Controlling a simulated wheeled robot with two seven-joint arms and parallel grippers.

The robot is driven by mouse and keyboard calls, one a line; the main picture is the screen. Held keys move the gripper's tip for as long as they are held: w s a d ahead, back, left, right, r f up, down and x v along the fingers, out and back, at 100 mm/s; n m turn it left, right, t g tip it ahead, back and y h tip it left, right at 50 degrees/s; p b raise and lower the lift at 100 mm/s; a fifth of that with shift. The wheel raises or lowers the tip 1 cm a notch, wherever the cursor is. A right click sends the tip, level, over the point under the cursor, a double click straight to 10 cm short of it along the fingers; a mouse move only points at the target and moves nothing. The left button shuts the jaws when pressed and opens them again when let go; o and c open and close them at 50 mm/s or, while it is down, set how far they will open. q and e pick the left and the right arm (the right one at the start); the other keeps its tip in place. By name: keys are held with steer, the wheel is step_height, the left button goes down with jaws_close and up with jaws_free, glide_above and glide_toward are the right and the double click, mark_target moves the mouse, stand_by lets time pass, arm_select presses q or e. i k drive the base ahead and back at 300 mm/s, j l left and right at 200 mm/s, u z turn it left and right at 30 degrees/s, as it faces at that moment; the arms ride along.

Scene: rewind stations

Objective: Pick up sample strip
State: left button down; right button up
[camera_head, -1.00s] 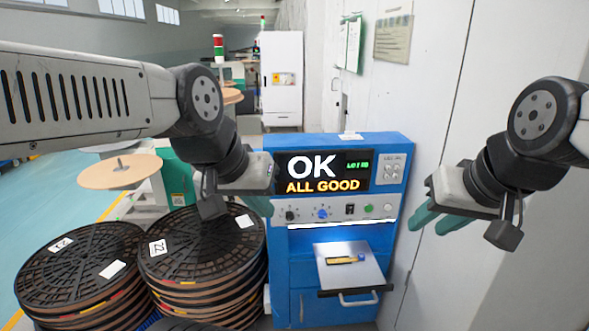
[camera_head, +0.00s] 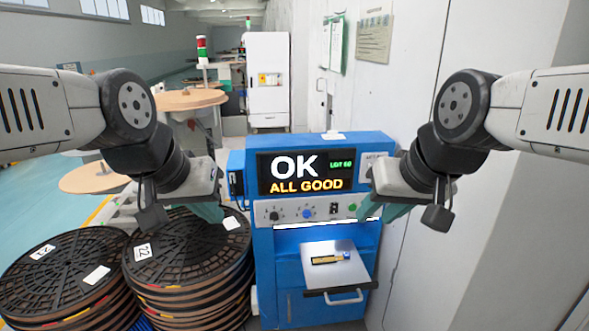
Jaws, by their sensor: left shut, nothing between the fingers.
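The sample strip (camera_head: 327,260), a small yellow and dark piece, lies flat on the pulled-out metal tray (camera_head: 345,276) of the blue test machine (camera_head: 265,270). My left gripper (camera_head: 212,213) is shut and empty, left of the machine and above the right reel stack. My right gripper (camera_head: 379,212) is in front of the machine's upper right side, with its teal fingers apart and nothing between them. Both grippers are higher in the picture than the strip and apart from it. The machine's screen reads OK, ALL GOOD.
Two stacks of black reels (camera_head: 62,262) stand left of the machine, the right stack (camera_head: 187,245) close beside it. A white wall (camera_head: 450,270) is close on the right. The tray has a front handle (camera_head: 345,298). Wooden round tables (camera_head: 190,100) stand behind.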

mark_target(346, 256)
steer(key=i+j+z, duration=0.2)
steer(key=i, duration=0.2)
steer(key=i+j+z, duration=0.2)
steer(key=i+j, duration=0.15)
